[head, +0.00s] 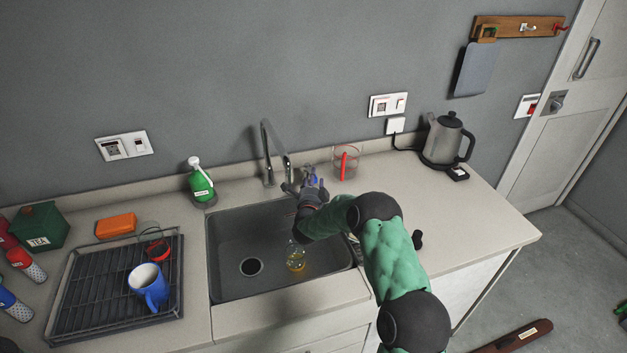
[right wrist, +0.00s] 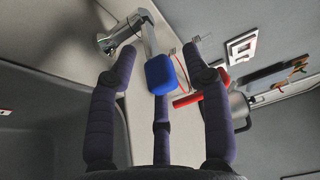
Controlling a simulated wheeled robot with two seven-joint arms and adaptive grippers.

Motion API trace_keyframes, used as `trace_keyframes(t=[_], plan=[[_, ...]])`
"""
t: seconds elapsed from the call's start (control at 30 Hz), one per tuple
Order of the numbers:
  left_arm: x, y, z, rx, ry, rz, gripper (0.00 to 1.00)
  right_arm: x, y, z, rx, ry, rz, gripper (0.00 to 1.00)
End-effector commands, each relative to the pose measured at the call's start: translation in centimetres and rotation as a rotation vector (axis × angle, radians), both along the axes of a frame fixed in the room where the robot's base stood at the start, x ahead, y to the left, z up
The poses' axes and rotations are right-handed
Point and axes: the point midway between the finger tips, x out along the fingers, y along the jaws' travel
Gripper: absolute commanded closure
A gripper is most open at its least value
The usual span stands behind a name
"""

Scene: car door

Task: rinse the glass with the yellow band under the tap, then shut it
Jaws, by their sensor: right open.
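The glass with the yellow band (head: 296,262) stands in the sink basin (head: 232,225), right of the drain. The metal tap (head: 267,155) rises behind the sink; its spout also shows in the right wrist view (right wrist: 118,36). My right gripper (head: 311,182) is open beside the tap's right side. A blue-ended tap lever (right wrist: 162,75) lies between its spread fingers in the right wrist view; I cannot tell whether they touch it. No water stream is clearly visible. My left gripper is not in view.
A clear vessel with a red handle (head: 345,163) stands right of the tap, close to my gripper. A kettle (head: 442,140) is farther right. A green bottle (head: 201,185) stands left of the tap. A drying rack (head: 85,300) holds a blue mug (head: 149,284).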

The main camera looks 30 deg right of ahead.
Motion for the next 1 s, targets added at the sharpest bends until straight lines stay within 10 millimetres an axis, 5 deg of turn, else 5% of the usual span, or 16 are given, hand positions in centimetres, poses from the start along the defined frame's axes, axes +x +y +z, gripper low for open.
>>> trace_keyframes(t=[0.47, 0.63, 1.0], plan=[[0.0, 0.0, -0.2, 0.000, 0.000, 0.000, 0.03, 1.0, -0.8, 0.0, 0.001, 0.001, 0.000, 0.51], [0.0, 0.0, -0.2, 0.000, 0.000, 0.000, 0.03, 1.0, -0.8, 0.0, 0.000, 0.000, 0.000, 0.99], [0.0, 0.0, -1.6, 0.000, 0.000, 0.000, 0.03, 1.1, -1.6, 0.4, -0.007, -0.012, 0.051, 1.00]])
